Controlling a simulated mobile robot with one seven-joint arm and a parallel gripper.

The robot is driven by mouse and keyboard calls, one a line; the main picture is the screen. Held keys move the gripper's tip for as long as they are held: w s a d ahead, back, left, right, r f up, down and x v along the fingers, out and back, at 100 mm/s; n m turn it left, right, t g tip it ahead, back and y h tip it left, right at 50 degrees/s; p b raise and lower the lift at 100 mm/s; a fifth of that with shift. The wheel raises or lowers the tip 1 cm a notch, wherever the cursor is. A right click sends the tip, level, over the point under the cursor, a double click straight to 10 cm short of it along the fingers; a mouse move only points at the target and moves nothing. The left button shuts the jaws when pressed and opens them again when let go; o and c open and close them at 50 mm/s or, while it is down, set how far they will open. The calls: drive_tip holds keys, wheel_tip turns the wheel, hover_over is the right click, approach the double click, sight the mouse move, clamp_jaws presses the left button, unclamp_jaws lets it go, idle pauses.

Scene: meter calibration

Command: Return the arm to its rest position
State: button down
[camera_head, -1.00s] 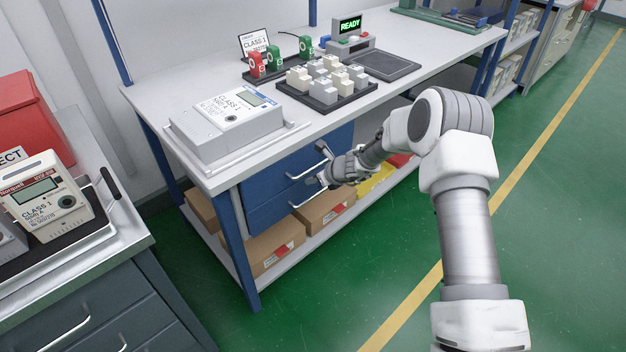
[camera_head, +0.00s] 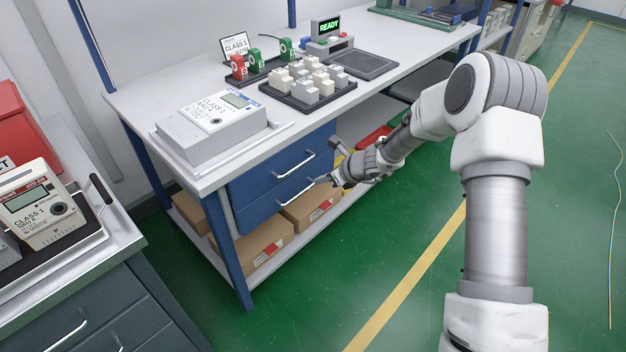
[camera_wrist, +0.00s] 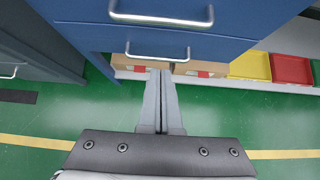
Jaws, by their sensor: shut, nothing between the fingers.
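My arm (camera_head: 497,230) rises at the right of the head view and bends down toward the blue drawers under the bench. My gripper (camera_head: 330,180) is beside the drawer fronts, with its tip close to the lower drawer handle in the picture; whether it touches cannot be told. In the wrist view my gripper's fingers (camera_wrist: 161,75) are together, with nothing between them. They point toward the drawers and the boxes on the lower shelf.
The bench (camera_head: 375,95) carries a large meter (camera_head: 212,125), a tray of grey blocks (camera_head: 308,88) and a READY display (camera_head: 326,27). Blue drawers (camera_head: 270,187) hang beneath, cardboard boxes (camera_head: 250,250) below. A dark cabinet (camera_head: 85,300) stands left.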

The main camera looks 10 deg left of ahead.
drive_tip(key=s+d+r+n+g+h, duration=0.1)
drive_tip(key=s+d+r+n, duration=0.1)
drive_tip(key=s+r+n, duration=0.7)
drive_tip(key=s+d+r+n, duration=0.3)
drive_tip(key=s+r+n, duration=0.2)
drive_tip(key=r, duration=0.8)
drive_tip(key=s+d+r+n+h, duration=0.2)
drive_tip(key=s+d+n, duration=0.2)
drive_tip(key=s, duration=0.3)
drive_tip(key=s+d+r+n+t+h, duration=0.1)
drive_tip(key=s+d+r+n+h, duration=0.15)
drive_tip(key=s+d, duration=0.4)
drive_tip(key=s+d+r+n+h, duration=0.1)
drive_tip(key=s+d+r+n, duration=0.1)
drive_tip(key=s+n, duration=0.45)
wheel_tip(320, 180, up, 17)
drive_tip(key=s+d+m+p, duration=0.1)
drive_tip(key=s+p, duration=0.1)
drive_tip(key=p, duration=1.4)
drive_tip(key=shift+s+f+p, duration=0.2)
drive_tip(key=shift+s+p, duration=0.1)
drive_tip(key=shift+p, duration=0.1)
